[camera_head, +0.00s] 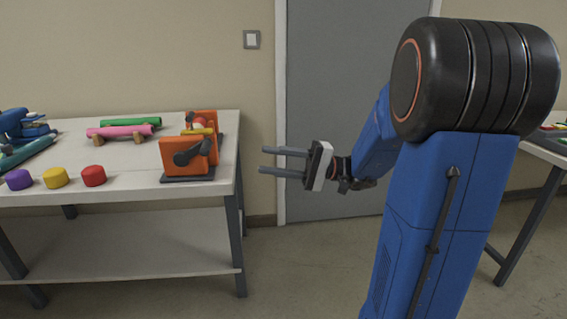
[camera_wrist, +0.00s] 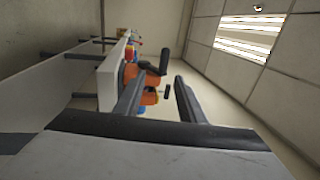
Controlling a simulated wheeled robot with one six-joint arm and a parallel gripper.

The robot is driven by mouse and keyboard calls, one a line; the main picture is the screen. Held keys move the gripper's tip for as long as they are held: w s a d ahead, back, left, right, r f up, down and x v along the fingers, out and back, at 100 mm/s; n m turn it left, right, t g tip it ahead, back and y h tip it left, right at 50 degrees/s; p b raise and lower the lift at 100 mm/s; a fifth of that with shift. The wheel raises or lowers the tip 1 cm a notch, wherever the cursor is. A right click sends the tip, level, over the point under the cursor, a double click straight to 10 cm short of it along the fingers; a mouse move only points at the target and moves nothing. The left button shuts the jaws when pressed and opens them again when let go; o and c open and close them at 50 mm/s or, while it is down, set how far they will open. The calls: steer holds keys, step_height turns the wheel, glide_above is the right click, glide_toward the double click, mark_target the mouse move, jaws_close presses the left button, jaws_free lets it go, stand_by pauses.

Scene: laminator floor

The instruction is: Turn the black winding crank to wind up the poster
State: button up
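The black winding crank (camera_head: 187,155) is on the near side of an orange winder (camera_head: 205,155) with a dark base, at the right end of a white table. In the wrist view the crank (camera_wrist: 150,68) sticks out from the orange winder (camera_wrist: 130,73), ahead of my fingers. My gripper (camera_head: 265,160) is open and empty, to the right of the table edge and apart from the crank. Its two grey fingers point left toward the winder. In the wrist view my gripper (camera_wrist: 157,97) shows a clear gap between the fingers. I cannot make out the poster for certain.
The white table (camera_head: 120,185) also holds purple (camera_head: 19,179), yellow (camera_head: 55,178) and red (camera_head: 93,175) caps along the front, and pink (camera_head: 120,131) and green (camera_head: 130,122) rolls behind. A grey door (camera_head: 340,60) stands behind my arm. Another table (camera_head: 545,150) is at far right.

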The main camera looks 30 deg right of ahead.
steer(key=shift+v, duration=1.4)
steer(key=s+a+f+n+g+h, duration=0.2)
steer(key=s+a+f+g+h, duration=0.5)
steer(key=s+a+f, duration=0.45)
steer(key=s+d+f+n+t+h, duration=0.2)
steer(key=s+d+h, duration=0.6)
steer(key=h, duration=0.4)
steer(key=s+f+t, duration=0.1)
steer(key=t, duration=0.1)
steer(key=shift+s+d+t, duration=0.25)
steer(key=shift+d+t, duration=0.1)
steer(key=shift+t, duration=0.05)
